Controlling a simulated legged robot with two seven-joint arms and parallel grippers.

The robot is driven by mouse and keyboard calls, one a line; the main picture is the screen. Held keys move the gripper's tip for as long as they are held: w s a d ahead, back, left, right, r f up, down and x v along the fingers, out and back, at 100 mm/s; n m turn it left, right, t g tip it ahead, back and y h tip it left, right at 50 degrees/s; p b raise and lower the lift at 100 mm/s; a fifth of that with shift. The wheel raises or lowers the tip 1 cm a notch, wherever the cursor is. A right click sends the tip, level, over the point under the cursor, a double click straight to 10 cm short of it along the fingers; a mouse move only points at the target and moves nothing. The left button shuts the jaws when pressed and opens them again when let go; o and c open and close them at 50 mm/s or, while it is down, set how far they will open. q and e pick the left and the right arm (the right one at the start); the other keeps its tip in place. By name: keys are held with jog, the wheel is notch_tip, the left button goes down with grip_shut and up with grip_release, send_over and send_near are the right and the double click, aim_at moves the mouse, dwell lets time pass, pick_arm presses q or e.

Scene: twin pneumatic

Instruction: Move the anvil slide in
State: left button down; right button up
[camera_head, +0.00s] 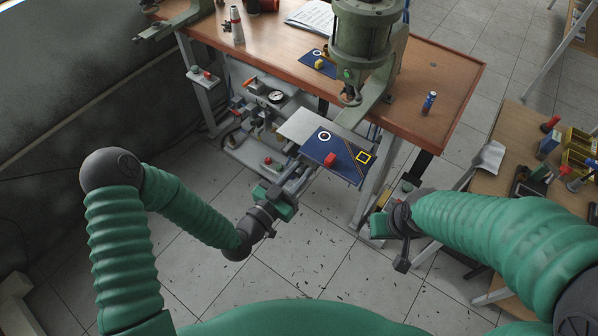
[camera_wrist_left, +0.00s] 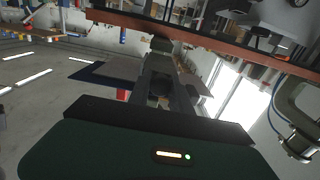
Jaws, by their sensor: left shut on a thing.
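The anvil slide, as I take it, is the grey plate (camera_head: 305,128) with a blue panel (camera_head: 325,147) at the front edge of the bench, below the press (camera_head: 365,35). The panel carries a white ring, a red block (camera_head: 330,159) and a yellow square. My left gripper (camera_head: 284,192) is at the near left of the panel, shut on a grey bar that runs toward the slide. In the left wrist view the bar (camera_wrist_left: 160,75) rises from the jaws, whose tips are hidden. My right gripper (camera_head: 390,228) hangs empty-looking to the right, apart from the slide; its jaw opening is unclear.
The wooden bench (camera_head: 440,75) holds the press, a blue can (camera_head: 429,103), papers and a bottle (camera_head: 237,25). Valves and a gauge (camera_head: 276,97) sit below it at the left. A second table (camera_head: 530,165) with yellow bins stands at the right.

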pick_arm(q)
jog(key=b+x, duration=0.1)
jog(key=x, duration=0.3)
jog(key=b+x, duration=0.1)
jog(key=x, duration=0.3)
jog(key=shift+f, duration=0.2)
jog(key=shift+w+d+r, duration=0.1)
jog(key=shift+w+d, duration=0.15)
jog(key=shift+w, duration=0.1)
jog(key=shift+s, duration=0.1)
jog(key=c, duration=1.2)
grip_release()
jog(key=shift+a, duration=0.1)
jog(key=b+v, duration=0.1)
jog(key=v, duration=1.5)
jog(key=shift+s+a, duration=0.25)
